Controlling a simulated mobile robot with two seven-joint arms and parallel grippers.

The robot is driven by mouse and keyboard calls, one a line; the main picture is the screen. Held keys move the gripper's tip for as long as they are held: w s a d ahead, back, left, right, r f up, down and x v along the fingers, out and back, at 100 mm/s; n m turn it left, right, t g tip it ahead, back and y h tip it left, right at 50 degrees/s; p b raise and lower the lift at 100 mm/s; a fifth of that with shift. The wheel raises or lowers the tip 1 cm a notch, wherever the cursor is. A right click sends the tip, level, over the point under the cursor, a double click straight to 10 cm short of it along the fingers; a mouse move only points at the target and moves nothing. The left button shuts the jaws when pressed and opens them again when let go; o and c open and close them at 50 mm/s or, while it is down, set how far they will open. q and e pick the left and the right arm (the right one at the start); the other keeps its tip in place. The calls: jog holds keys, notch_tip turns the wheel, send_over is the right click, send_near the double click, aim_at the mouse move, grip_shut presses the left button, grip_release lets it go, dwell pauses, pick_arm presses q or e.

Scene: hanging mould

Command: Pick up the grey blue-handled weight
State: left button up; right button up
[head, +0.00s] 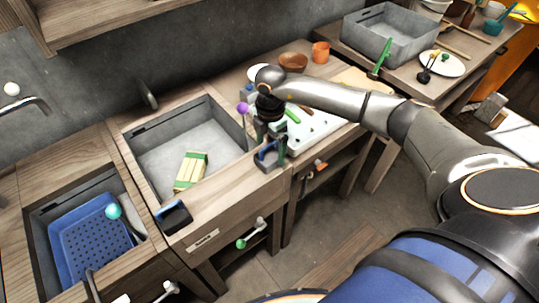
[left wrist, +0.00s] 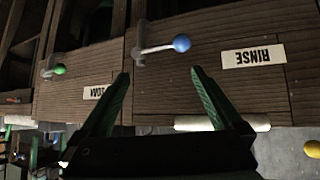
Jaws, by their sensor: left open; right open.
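A grey block with a blue handle (head: 266,155), which looks like the weight, is on the wooden counter edge right of the grey sink. My right gripper (head: 273,143) points down at it, with its dark green fingers open around or just beside the handle. I cannot tell whether they touch it. A second dark block with a blue top (head: 173,217) sits on the front ledge of the sink. My left gripper (left wrist: 160,85) is open and empty in the left wrist view, in front of the wooden cabinet front. I cannot make it out in the head view.
A blue perforated tray (head: 85,245) lies in the left basin. Levers with green (head: 241,243) and blue (left wrist: 181,43) knobs stick out of the cabinet front. A grey bin (head: 390,38) stands at back right.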

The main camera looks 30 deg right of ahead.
aim_at(269, 154)
jog(key=f+b, duration=0.2)
jog(key=f, duration=0.1)
jog(key=f+b, duration=0.1)
jog(key=shift+w+f, duration=0.2)
jog(key=shift+w, duration=0.05)
jog(key=shift+r, duration=0.1)
grip_shut()
dwell(0.5)
